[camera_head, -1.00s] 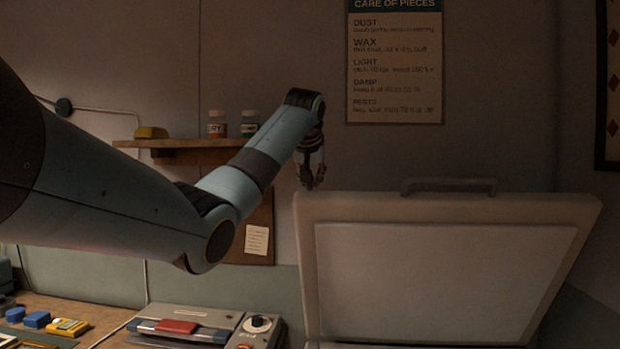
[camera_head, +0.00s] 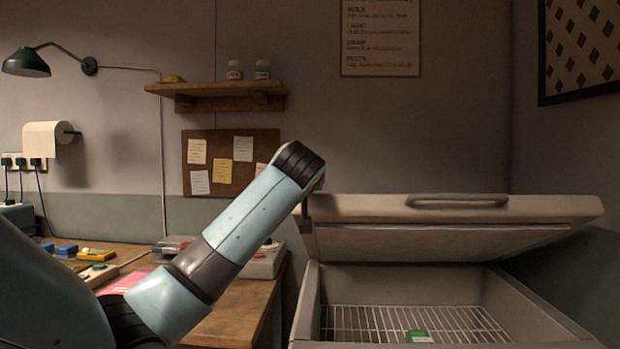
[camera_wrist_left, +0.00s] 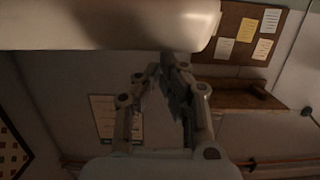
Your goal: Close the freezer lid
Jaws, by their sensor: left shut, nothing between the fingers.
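The freezer lid (camera_head: 400,208) is pale, with a bar handle (camera_head: 457,201) on it. It is tilted partly down, with a clear gap above the freezer body (camera_head: 318,295). My left gripper (camera_head: 306,218) is at the lid's left corner, mostly hidden behind my wrist. In the left wrist view my left gripper's fingers (camera_wrist_left: 163,72) are together and empty, just below the lid's pale edge (camera_wrist_left: 110,28). I cannot tell if they touch it. My right gripper is in neither view.
Inside the freezer are a wire rack (camera_head: 370,320) and a small green item (camera_head: 418,336). A wooden workbench (camera_head: 235,315) with small goods stands left of the freezer. A wall shelf (camera_head: 220,90) and a pinboard (camera_head: 228,140) are behind my arm.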

